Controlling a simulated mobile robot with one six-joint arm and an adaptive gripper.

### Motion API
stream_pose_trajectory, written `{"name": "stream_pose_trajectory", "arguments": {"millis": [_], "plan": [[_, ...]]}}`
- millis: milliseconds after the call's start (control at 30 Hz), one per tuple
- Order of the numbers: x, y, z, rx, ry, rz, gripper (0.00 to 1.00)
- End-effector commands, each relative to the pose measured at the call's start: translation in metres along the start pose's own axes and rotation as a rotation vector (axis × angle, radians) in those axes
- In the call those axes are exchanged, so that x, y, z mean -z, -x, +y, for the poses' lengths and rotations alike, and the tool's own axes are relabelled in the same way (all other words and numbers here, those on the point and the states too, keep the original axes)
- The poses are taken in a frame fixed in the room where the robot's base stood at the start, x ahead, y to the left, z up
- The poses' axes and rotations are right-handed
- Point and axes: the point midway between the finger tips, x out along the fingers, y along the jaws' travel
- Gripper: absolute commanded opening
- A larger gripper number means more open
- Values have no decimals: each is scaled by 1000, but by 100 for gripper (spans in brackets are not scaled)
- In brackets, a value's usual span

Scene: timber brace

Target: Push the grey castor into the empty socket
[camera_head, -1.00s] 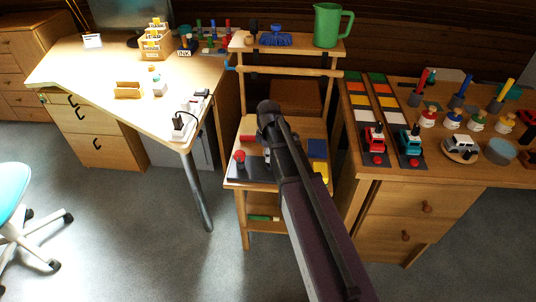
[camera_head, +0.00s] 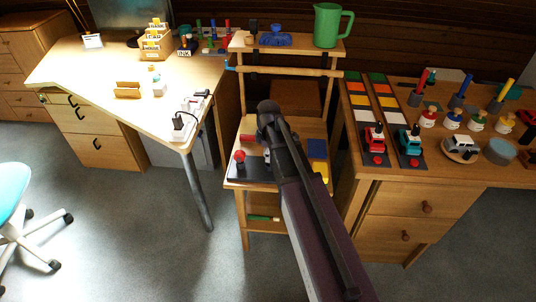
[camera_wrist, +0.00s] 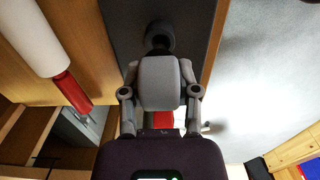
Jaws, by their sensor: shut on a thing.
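My gripper (camera_wrist: 161,88) is in the middle of the wrist view, with one finger on each side of a grey, rounded block. I take this block to be the grey castor (camera_wrist: 160,82), and the gripper is shut on it. A dark round part (camera_wrist: 159,37) shows just beyond the block, over a dark grey surface (camera_wrist: 185,18); I cannot tell whether the two touch. The empty socket cannot be made out. In the head view my arm covers the gripper and the castor above the small wooden stand (camera_head: 310,128).
A dark board with a red knob (camera_head: 239,156) lies on the stand, with blue (camera_head: 317,149) and yellow (camera_head: 322,169) pieces at right. A red and white rod (camera_wrist: 66,85) is left of my gripper in the wrist view. A green jug (camera_head: 327,25) stands on the upper shelf.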

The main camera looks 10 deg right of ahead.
Motion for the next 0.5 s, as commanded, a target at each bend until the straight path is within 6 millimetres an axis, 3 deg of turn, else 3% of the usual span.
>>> {"name": "stream_pose_trajectory", "arguments": {"millis": [500], "plan": [[0,-9,0,0,0,0,0]]}}
